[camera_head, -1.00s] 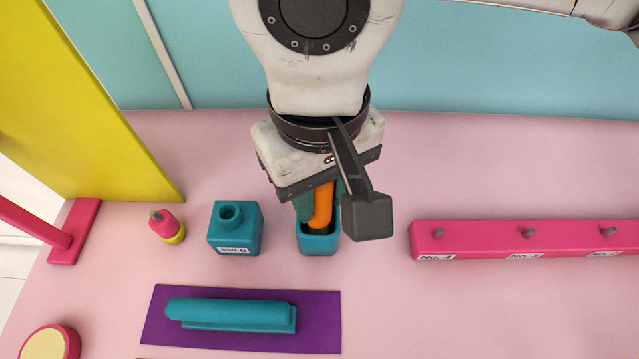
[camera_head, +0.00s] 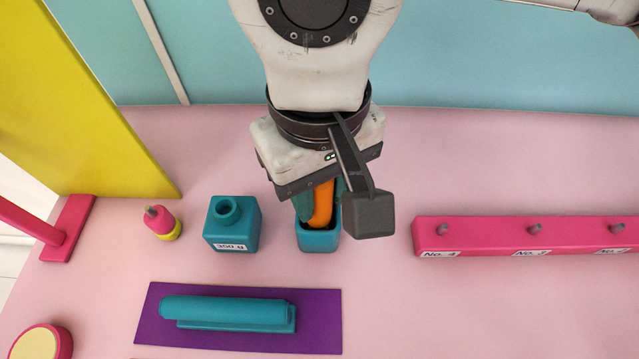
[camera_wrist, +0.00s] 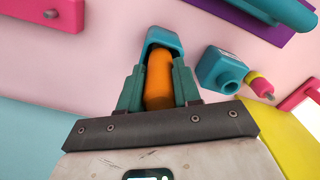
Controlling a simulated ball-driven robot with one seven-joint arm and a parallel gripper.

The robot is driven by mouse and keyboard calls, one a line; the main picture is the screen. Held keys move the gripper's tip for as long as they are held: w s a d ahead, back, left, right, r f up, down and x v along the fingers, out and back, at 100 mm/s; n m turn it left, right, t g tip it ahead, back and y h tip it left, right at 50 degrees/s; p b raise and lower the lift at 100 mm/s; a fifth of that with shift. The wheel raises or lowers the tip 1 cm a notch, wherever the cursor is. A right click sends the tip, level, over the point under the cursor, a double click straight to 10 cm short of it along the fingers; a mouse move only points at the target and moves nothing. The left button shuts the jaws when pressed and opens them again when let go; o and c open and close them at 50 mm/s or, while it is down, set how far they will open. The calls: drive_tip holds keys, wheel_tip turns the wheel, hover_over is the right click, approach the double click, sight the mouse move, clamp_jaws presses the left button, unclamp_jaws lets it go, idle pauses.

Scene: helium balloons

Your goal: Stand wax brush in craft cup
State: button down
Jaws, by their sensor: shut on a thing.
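The wax brush (camera_head: 322,203) shows as an orange shaft between the fingers of my gripper (camera_head: 322,212). The teal craft cup (camera_head: 319,240) stands on the pink table right under the gripper. In the wrist view, my gripper (camera_wrist: 158,95) is shut on the orange brush (camera_wrist: 159,78), with a green finger on either side. The brush's far end reaches into the mouth of the cup (camera_wrist: 165,38). The brush's lower end is hidden inside the cup, so I cannot tell whether it touches the bottom.
A teal 250 g weight (camera_head: 232,228) stands close left of the cup, with a small pink and yellow bottle (camera_head: 162,222) beyond. A purple mat (camera_head: 320,325) with a teal tool (camera_head: 230,312) lies in front. A pink peg rack (camera_head: 480,237) stands right.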

idle(0.4)
drive_tip(key=shift+f+b, duration=0.45)
drive_tip(key=shift+f+b, duration=0.3)
drive_tip(key=c, duration=0.7)
unclamp_jaws()
drive_tip(key=shift+o, duration=0.4)
drive_tip(key=o, duration=0.6)
drive_tip(key=shift+r, duration=0.2)
